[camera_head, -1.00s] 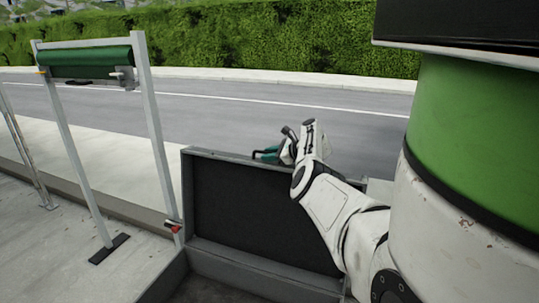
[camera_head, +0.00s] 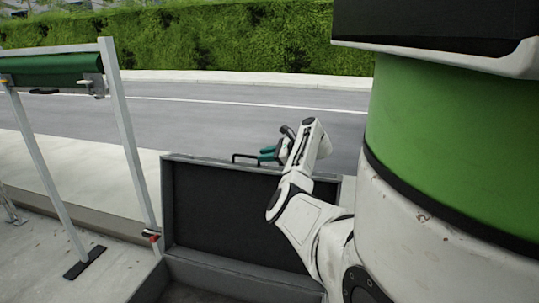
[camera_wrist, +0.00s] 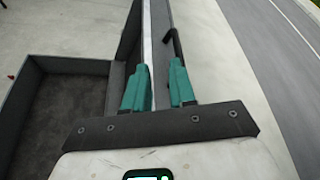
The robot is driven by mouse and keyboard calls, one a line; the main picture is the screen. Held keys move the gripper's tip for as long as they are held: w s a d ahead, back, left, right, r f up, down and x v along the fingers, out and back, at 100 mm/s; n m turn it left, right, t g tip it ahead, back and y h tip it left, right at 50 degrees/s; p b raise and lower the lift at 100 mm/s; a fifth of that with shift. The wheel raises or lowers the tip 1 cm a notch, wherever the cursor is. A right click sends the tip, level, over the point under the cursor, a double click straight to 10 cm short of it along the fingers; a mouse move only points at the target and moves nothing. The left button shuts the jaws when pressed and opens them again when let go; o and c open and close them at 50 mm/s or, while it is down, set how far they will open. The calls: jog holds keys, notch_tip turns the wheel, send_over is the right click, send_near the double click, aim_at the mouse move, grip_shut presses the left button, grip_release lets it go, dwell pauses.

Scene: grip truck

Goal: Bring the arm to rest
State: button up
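My gripper (camera_head: 267,153) has two teal fingers. In the head view it is above the top edge of the grey upright panel (camera_head: 230,208), toward its right end, pointing left. In the wrist view my gripper (camera_wrist: 158,88) is open, with a clear gap between the fingers and nothing held. The panel's long edge shows below and beyond that gap. A dark bar handle (camera_head: 244,156) stands on the panel edge just left of the fingertips. In the wrist view the handle (camera_wrist: 177,48) shows just beyond the right finger. My arm is bent and partly hides the panel.
A metal frame (camera_head: 128,150) with a green roll (camera_head: 45,70) stands at the left. A grey open box (camera_wrist: 65,115) lies left of the panel in the wrist view. Road and pale pavement (camera_wrist: 230,70) beyond the panel are clear. A hedge (camera_head: 220,45) runs behind.

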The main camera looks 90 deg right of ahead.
jog(key=shift+v, duration=0.8)
jog(key=w+a+f+n+g+y, duration=0.3)
jog(key=w+a+f+n, duration=0.3)
jog(key=w+a+f, duration=0.55)
jog(key=w+a+f+n+g+y, duration=0.1)
jog(key=w+a+f+n+g, duration=0.15)
jog(key=a+f+n, duration=0.55)
jog(key=w+a+f+n+g+y, duration=0.2)
jog(key=w+a+f, duration=0.1)
jog(key=a, duration=0.8)
jog(key=s+a+f+n+g, duration=0.15)
jog(key=a+n, duration=0.35)
jog(key=a, duration=0.5)
jog(key=s+a+f+n+g, duration=0.15)
jog(key=a+n, duration=0.35)
jog(key=a, duration=0.5)
jog(key=s+a+r+n+g, duration=0.1)
jog(key=s+a+n, duration=0.6)
jog(key=a, duration=0.5)
jog(key=shift+s+a+n+h, duration=0.3)
jog(key=shift+n+h, duration=0.1)
jog(key=shift+n, duration=0.7)
